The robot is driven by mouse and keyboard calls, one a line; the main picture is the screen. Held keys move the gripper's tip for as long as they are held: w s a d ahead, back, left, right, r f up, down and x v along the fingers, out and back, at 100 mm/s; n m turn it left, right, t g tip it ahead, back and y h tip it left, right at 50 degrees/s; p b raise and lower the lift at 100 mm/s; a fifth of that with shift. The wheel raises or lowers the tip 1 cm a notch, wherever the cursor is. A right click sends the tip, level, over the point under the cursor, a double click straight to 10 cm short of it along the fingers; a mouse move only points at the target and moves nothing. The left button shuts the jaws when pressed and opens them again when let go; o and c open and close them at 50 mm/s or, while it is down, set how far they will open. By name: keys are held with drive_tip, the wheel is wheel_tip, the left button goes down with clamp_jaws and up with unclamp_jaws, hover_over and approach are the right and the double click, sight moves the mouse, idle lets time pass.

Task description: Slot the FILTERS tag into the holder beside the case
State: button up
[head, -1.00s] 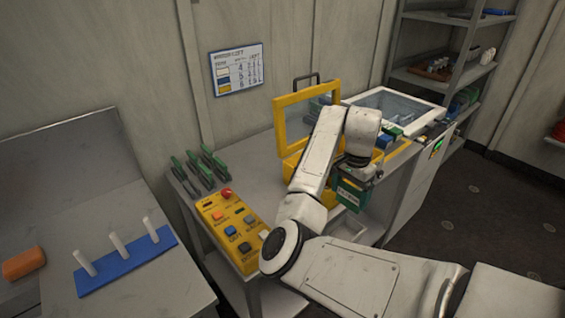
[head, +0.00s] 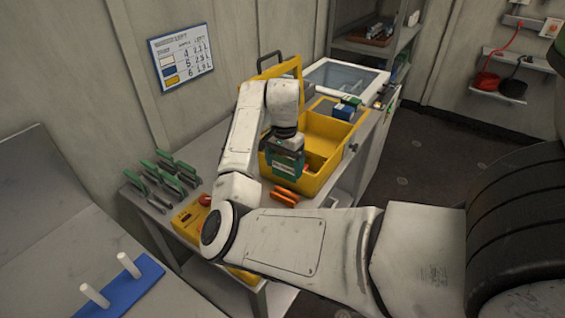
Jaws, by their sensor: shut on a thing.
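My gripper (head: 287,150) points down and is shut on a green tag (head: 300,164) with a white label; its lettering is too small to read. The tag hangs upright in front of the open yellow case (head: 328,128), overlapping its left part in the view. I cannot tell whether it touches the case. The case's lid (head: 277,68) stands raised at the back, partly behind my arm. I cannot make out the tag holder beside the case.
Orange-handled items (head: 286,194) lie on the grey bench (head: 205,150) below the tag. Green-handled tools (head: 160,175) stand at the left. A white-framed glass-topped box (head: 346,76) is behind.

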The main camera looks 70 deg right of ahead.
sight(284, 174)
wheel_tip(284, 174, down, 4)
drive_tip(key=b, duration=0.3)
drive_tip(key=shift+f, duration=0.1)
drive_tip(key=shift+f+b, duration=0.45)
drive_tip(key=shift+f, duration=0.5)
drive_tip(key=shift+s+p, duration=0.1)
drive_tip(key=shift+p, duration=0.55)
idle(0.4)
drive_tip(key=shift+f+b, duration=0.45)
drive_tip(key=shift+f, duration=1.2)
idle(1.4)
idle(0.4)
drive_tip(key=o, duration=0.8)
